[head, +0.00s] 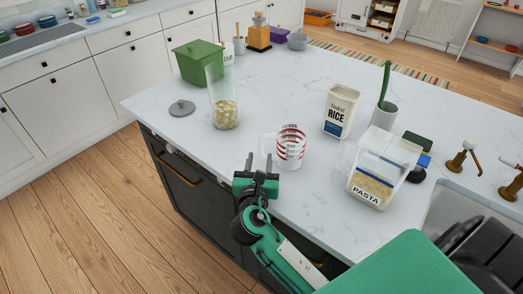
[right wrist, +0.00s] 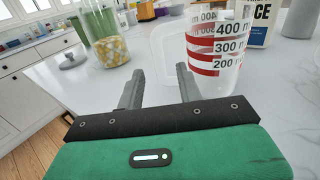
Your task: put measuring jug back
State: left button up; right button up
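The measuring jug (head: 290,147) is clear with red bands and volume marks. It stands upright on the white marble island near its front edge. In the right wrist view the jug (right wrist: 218,48) stands to the right, beyond the right finger of my gripper (right wrist: 158,88). My left gripper does not show in either view.
A glass jar of pale pieces (head: 225,115) and a grey lid (head: 182,108) are to the left. A RICE tin (head: 340,112) and a PASTA container (head: 375,180) are to the right, near the sink. A green box (head: 198,63) stands behind. The marble behind the jug is clear.

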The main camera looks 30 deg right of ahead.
jog(key=v, duration=0.4)
jog(key=shift+s+a, duration=0.2)
jog(key=shift+s, duration=0.1)
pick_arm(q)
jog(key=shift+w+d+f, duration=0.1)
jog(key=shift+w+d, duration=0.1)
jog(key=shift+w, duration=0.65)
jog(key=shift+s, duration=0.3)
